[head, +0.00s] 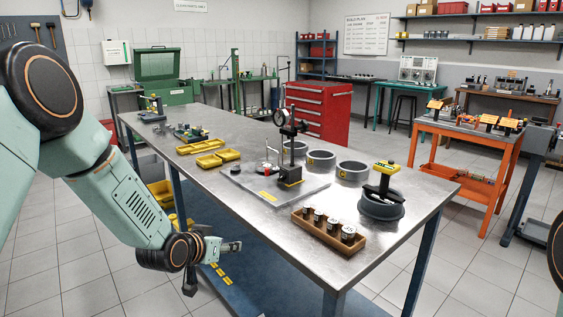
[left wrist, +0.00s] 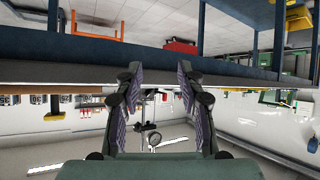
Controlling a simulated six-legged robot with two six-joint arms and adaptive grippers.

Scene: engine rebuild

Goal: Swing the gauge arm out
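The dial gauge (head: 281,117) sits on an arm at the top of a black upright stand (head: 291,150). The stand rises from a grey plate (head: 250,187) on the steel workbench. In the left wrist view, which is upside down, the dial gauge (left wrist: 155,140) shows in the distance between my fingers. My left gripper (head: 234,246) is low at the bench's near side, well apart from the gauge. In the left wrist view the fingers of my left gripper (left wrist: 158,88) are spread with nothing between them. My right gripper is out of view.
The steel workbench (head: 200,150) has its near edge close to my left gripper. On it are yellow trays (head: 200,146), grey rings (head: 352,171), a wooden tray (head: 318,237) of pistons and a ring with a yellow-topped tool (head: 387,175). Yellow bins (head: 160,193) stand below.

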